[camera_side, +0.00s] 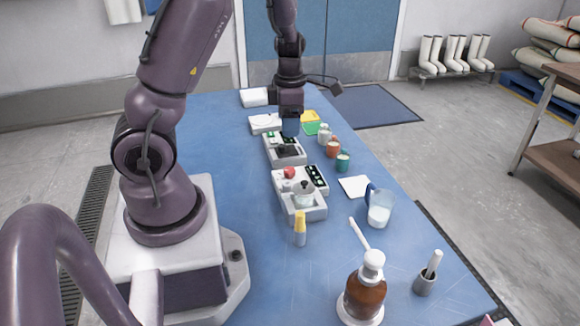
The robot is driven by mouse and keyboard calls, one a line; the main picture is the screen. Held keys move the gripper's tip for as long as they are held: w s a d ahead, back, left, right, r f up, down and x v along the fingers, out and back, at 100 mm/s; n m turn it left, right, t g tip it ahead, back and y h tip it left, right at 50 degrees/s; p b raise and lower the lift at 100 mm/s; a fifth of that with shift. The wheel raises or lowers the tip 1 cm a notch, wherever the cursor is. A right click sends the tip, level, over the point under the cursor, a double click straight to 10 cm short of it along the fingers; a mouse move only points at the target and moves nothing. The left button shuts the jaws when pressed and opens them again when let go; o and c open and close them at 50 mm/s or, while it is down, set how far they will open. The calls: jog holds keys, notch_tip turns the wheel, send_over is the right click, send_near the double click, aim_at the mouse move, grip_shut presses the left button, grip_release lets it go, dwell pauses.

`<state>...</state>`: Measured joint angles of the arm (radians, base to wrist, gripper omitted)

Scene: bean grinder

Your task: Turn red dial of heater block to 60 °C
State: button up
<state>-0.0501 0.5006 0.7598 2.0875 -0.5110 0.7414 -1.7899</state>
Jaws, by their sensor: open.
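A red dial (289,172) sits on top of a pale grey block (284,186) near the middle of the table. The block also has a dark panel with small light marks on its right side and a pale round part at its front. I cannot read any temperature marks. My gripper (290,112) is open, farther back than the red dial and apart from it. It points down behind a second grey unit. A blue, cup-like thing (290,128) shows just below my gripper; I cannot tell whether they touch. My fingertips are too small to make out.
The second grey unit (285,152) stands just behind the dial's block. Small jars (333,149) stand to its right. A yellow-capped tube (300,228), a glass jug (379,212), a brown bottle (364,294) and a mortar (426,282) are nearer. The blue table (215,150) is clear on the left.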

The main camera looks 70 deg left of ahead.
aim_at(290, 169)
notch_tip(290, 169, down, 13)
dwell(0.5)
jog(key=c, duration=0.9)
